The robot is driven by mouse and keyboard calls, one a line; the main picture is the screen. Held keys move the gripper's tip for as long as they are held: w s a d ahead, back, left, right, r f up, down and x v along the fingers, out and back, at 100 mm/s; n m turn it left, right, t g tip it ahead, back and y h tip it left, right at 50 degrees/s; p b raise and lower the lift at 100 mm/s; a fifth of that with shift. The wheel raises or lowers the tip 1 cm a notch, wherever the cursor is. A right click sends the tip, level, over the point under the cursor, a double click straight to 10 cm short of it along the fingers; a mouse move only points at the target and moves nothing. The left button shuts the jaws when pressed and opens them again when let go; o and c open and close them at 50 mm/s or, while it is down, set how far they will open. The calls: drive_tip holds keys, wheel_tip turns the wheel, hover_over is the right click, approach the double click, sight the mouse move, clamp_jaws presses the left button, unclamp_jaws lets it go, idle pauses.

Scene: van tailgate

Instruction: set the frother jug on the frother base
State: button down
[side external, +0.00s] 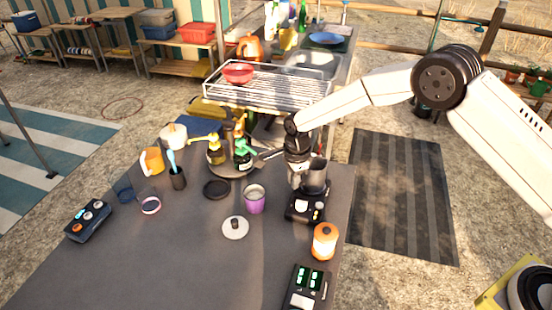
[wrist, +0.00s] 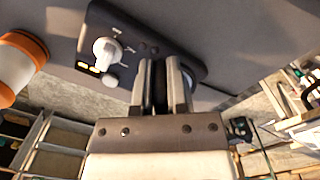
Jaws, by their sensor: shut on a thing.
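The frother jug (side external: 315,177) is a dark, see-through-looking cup in the side view, upright above the black frother base (side external: 304,208). I cannot tell whether its bottom touches the base. My gripper (side external: 298,168) is at the jug's left side and shut on it. The base (wrist: 155,35) shows there with a white knob and small orange lights.
An orange-and-white canister (side external: 325,242) stands just in front of the base. A purple cup (side external: 254,200), a white lid (side external: 235,229) and a black disc (side external: 216,189) lie to the left. A turntable (side external: 231,171) with bottles is behind left. A device with green displays (side external: 307,287) is at the front.

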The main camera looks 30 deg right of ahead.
drive_tip(key=c, duration=0.9)
unclamp_jaws()
drive_tip(key=shift+f, duration=0.1)
drive_tip(key=shift+d+r, duration=0.15)
drive_tip(key=shift+r, duration=2.65)
drive_tip(key=shift+d+r, duration=0.1)
drive_tip(key=shift+r, duration=2.65)
drive_tip(key=shift+s+d+r+n, duration=0.2)
drive_tip(key=shift+s+d+n, duration=0.1)
drive_tip(key=shift+s+d, duration=0.05)
drive_tip(key=s+d+n+t, duration=0.1)
drive_tip(key=s+d+n, duration=0.3)
drive_tip(key=s+n, duration=0.2)
drive_tip(key=s+d+r+n, duration=0.1)
drive_tip(key=s+d+n, duration=0.3)
drive_tip(key=s, duration=0.7)
drive_tip(key=s+d+r+n+t, duration=0.1)
drive_tip(key=s+d+n, duration=0.4)
drive_tip(key=s+n, duration=0.3)
drive_tip(key=shift+s+d+t, duration=0.1)
drive_tip(key=shift+s+t, duration=0.05)
drive_tip(key=shift+t, duration=0.15)
